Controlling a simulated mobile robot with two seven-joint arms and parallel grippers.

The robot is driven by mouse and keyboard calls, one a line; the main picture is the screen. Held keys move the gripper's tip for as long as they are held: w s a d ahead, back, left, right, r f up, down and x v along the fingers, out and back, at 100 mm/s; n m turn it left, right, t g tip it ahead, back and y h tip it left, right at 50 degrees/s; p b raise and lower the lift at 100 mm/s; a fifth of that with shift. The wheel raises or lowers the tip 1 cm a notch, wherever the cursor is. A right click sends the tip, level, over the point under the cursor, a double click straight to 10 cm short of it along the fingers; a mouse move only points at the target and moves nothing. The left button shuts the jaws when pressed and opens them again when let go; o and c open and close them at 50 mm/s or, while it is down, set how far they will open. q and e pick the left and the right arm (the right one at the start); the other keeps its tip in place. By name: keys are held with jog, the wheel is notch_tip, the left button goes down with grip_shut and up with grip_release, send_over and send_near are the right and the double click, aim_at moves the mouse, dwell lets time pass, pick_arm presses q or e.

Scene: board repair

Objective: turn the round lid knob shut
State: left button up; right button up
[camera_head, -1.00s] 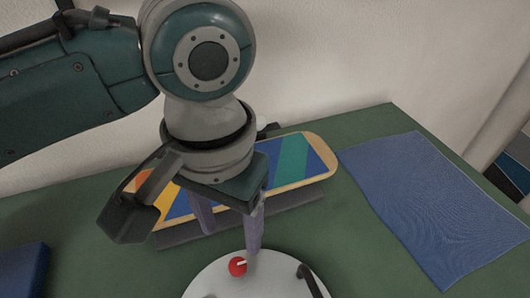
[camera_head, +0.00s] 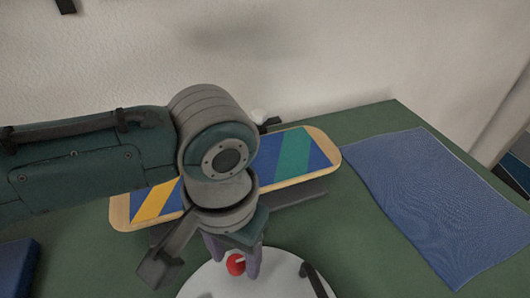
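The red round knob (camera_head: 236,265) with a small pale mark sits on the white round lid (camera_head: 205,283) at the bottom centre of the head view. The lid's lower part is cut off by the picture's edge. My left gripper (camera_head: 236,266) points down at the knob. Its two purple fingers are apart, one to the left behind the knob and one to the right of it. The knob shows between them. I cannot tell whether either finger touches it. My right gripper is not in view.
A striped skateboard deck (camera_head: 318,157) lies behind the lid on a dark stand on the green table (camera_head: 380,240). A black handle-like part (camera_head: 314,279) rises on the lid's right. A blue cloth (camera_head: 440,200) lies at right, a dark blue object (camera_head: 18,266) at left.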

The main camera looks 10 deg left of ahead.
pick_arm(q)
grip_shut()
jog(key=shift+r, duration=0.1)
dwell(0.4)
jog(key=shift+m+p, duration=0.9)
jog(key=shift+m, duration=0.4)
jog(key=m+p, duration=0.1)
jog(key=m, duration=0.1)
jog(key=shift+m, duration=0.3)
jog(key=m, duration=0.2)
jog(key=shift+m+p, duration=0.4)
jog(key=m, duration=0.3)
jog(key=shift+m+p, duration=0.3)
jog(key=m, duration=0.6)
jog(key=shift+m, duration=0.3)
